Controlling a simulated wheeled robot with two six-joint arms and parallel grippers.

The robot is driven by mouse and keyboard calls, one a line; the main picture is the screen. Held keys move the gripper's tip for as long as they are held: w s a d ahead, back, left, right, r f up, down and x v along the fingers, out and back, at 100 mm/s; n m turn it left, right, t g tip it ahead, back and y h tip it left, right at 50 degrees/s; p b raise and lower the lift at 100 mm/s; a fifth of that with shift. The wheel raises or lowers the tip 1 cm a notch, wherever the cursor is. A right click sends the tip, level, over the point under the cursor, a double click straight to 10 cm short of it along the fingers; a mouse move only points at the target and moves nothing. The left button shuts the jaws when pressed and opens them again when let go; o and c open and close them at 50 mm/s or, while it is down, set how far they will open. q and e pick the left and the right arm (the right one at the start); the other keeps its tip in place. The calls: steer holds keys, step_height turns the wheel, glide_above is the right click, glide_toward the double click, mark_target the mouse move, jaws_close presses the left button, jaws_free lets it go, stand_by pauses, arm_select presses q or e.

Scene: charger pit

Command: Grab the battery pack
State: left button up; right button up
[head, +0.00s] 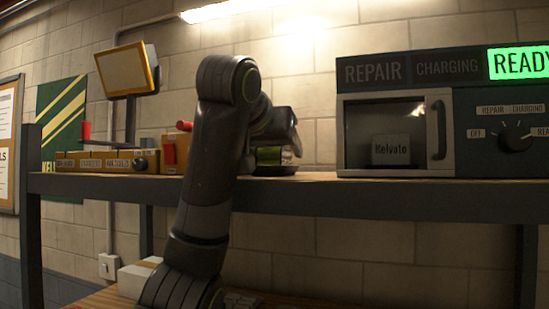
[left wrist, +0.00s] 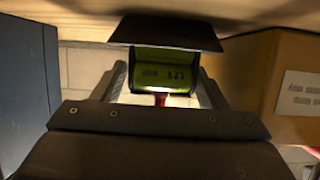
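The battery pack (head: 268,155) is a green and black block on a dark base on the wooden shelf, just right of my left arm in the head view. In the left wrist view the battery pack (left wrist: 165,72) shows its green face with upside-down "12V" lettering. My left gripper (left wrist: 163,80) has one finger on each side of the pack, spread apart, with a small gap showing at the left. The arm and wrist hide part of the pack in the head view. My right gripper is not in view.
The repair/charging station (head: 440,110) with a handled door stands at the right, its READY sign lit green. In the left wrist view a brown box (left wrist: 275,85) is close at the right.

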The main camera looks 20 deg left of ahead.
arm_select(q)
steer(key=c, duration=1.2)
steer(key=shift+o, duration=0.2)
steer(key=shift+r, duration=0.15)
